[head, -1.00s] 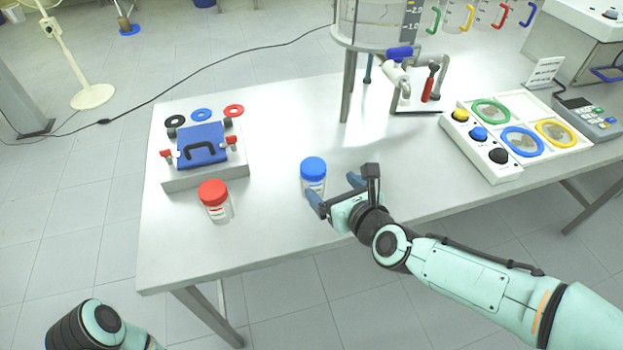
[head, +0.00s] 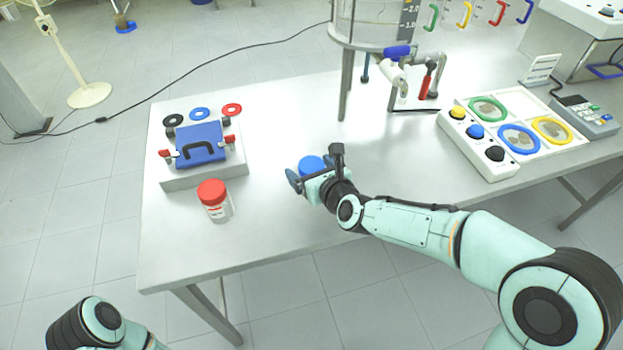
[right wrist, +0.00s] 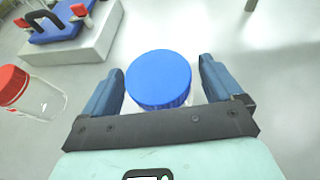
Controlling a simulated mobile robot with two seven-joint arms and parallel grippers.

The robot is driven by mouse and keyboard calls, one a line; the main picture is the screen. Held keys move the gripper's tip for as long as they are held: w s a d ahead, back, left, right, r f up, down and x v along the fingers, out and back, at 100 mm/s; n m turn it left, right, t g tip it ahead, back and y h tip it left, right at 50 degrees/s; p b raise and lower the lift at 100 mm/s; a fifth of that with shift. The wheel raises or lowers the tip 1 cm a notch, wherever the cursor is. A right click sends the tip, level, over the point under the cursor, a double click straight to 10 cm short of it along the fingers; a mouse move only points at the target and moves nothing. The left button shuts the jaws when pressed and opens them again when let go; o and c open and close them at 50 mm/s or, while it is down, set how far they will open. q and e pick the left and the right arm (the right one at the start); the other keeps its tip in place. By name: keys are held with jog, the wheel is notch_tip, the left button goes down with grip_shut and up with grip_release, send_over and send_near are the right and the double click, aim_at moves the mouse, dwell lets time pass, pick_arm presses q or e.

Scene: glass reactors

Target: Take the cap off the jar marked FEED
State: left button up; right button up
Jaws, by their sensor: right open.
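A jar with a blue cap (head: 311,165) stands on the table; the cap also shows in the right wrist view (right wrist: 159,78). My right gripper (head: 313,167) is open, with one finger on each side of the blue cap and gaps between them in the right wrist view. A second jar with a red cap (head: 212,191) stands to the left, clear glass with a white label; it also shows in the right wrist view (right wrist: 14,86). I cannot read FEED on either label. Only part of my left arm shows at the lower left; its gripper is out of view.
A grey block with a blue clamped lid (head: 201,145) stands at the left, with coloured rings behind it. A glass vessel on legs (head: 372,22) with a valve stands at the back. A white panel (head: 484,158) with buttons lies right. The table's front edge is near.

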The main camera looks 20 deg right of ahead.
jog(key=c, duration=1.1)
jog(key=shift+r, duration=0.15)
notch_tip(320, 180, up, 10)
jog(key=p, duration=0.6)
jog(key=shift+r, duration=0.25)
pick_arm(q)
jog(key=w+r+p, duration=0.3)
jog(key=r+p, duration=0.3)
jog(key=r, duration=0.6)
jog(key=shift+r+p, duration=0.35)
jog(key=shift+r, duration=0.05)
pick_arm(e)
notch_tip(320, 180, up, 9)
jog(key=shift+r, duration=0.15)
jog(key=shift+o, duration=0.6)
jog(key=c, duration=0.6)
